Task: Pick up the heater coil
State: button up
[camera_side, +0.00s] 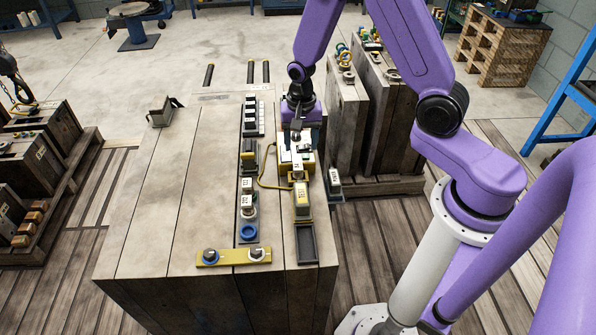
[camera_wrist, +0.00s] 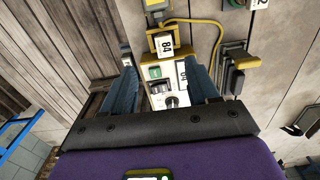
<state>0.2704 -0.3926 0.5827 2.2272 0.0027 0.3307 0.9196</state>
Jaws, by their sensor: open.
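My gripper (camera_side: 296,138) points down over the right part of the large wooden-sided block. In the wrist view its two blue fingers (camera_wrist: 166,82) stand wide apart with nothing held between them. Below and between them is a cream box (camera_wrist: 158,88) with a green button, a dial and numbered tags; the same box (camera_side: 284,160) shows in the side view, partly behind my gripper. I cannot pick out the heater coil with certainty. A blue ring (camera_side: 249,232) lies at the near end of a dark strip, and coloured rings (camera_side: 343,54) sit on a block behind.
Other blocks stand behind right.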

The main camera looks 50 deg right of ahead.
aim_at(298, 167)
notch_tip(298, 167, down, 5)
jog(key=shift+r, duration=0.1)
jog(key=shift+w+a+f, duration=0.1)
jog(key=shift+a+f, duration=0.1)
jog(key=shift+f, duration=1.1)
jog(key=shift+a+f, duration=0.2)
jog(key=shift+f, duration=1.1)
grip_shut()
